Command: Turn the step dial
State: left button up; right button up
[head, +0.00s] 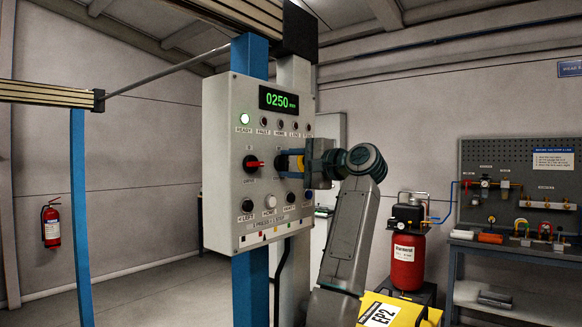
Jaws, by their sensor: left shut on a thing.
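A pale control box (222,160) is fixed to a blue post. My left gripper (285,163) is at the panel to the right of this dial, shut on the second dial, which I take to be the step dial. The fingers hide that dial and most of its label, so its setting cannot be read. My right gripper is not in view.
Several push buttons (270,201) sit in a row below the gripper. A red tank (408,261) with a black top stands to the right, near a workbench with a pegboard (501,160). A fire extinguisher (51,224) hangs on the left wall. The floor at left is clear.

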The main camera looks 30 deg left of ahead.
pick_arm(q)
jog(key=shift+n, duration=0.3)
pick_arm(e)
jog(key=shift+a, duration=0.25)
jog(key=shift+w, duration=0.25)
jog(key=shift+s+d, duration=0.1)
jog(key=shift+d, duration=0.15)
pick_arm(q)
jog(key=o, duration=1)
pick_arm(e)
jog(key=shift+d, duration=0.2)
pick_arm(q)
jog(key=shift+d, duration=0.25)
jog(key=shift+s+d+f+b, duration=0.15)
jog(key=shift+d+b, duration=0.4)
jog(key=shift+d, duration=0.55)
jog(key=d, duration=0.2)
jog(key=d+b, duration=0.1)
jog(key=d, duration=0.5)
jog(key=shift+s, duration=0.3)
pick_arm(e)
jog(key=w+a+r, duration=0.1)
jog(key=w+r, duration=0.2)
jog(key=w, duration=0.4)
